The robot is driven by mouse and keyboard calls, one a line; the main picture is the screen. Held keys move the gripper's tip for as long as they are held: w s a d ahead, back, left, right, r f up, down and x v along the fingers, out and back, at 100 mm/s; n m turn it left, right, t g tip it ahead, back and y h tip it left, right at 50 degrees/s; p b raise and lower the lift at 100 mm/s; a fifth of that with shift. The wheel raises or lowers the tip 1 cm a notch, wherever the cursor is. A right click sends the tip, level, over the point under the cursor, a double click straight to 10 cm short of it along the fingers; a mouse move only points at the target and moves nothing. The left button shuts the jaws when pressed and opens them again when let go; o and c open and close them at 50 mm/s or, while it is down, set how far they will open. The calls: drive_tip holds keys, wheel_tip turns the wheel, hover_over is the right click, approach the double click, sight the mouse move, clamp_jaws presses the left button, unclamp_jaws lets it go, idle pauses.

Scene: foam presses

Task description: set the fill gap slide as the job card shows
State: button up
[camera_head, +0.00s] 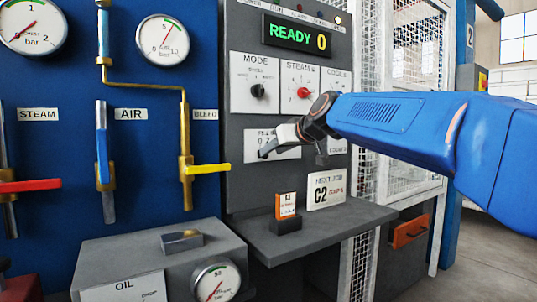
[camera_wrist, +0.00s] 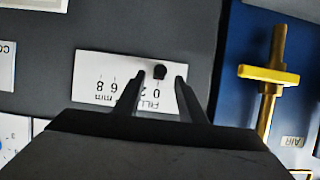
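The fill gap slide's white scale plate (camera_wrist: 90,65) is on the grey press panel and appears upside down in the wrist view. Its small dark knob (camera_wrist: 160,72) sits near the 0 end of the mm scale. My gripper (camera_wrist: 161,76) is open, with one fingertip on each side of the knob in the picture; I cannot tell whether they touch it. In the head view my gripper (camera_head: 265,152) is in front of the same plate (camera_head: 288,154) and hides its knob. The job card (camera_head: 327,190) reads "NEXT JOB G2"; its smaller print is illegible.
The display (camera_head: 297,36) reads READY 0. The mode knob (camera_head: 258,91) and red steam knob (camera_head: 304,92) are above the slide. An orange tag (camera_head: 286,205) stands on the shelf (camera_head: 325,228) below. A yellow lever (camera_head: 207,169) is at the left.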

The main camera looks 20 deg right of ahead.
drive_tip(key=shift+x, duration=1.95)
clamp_jaws()
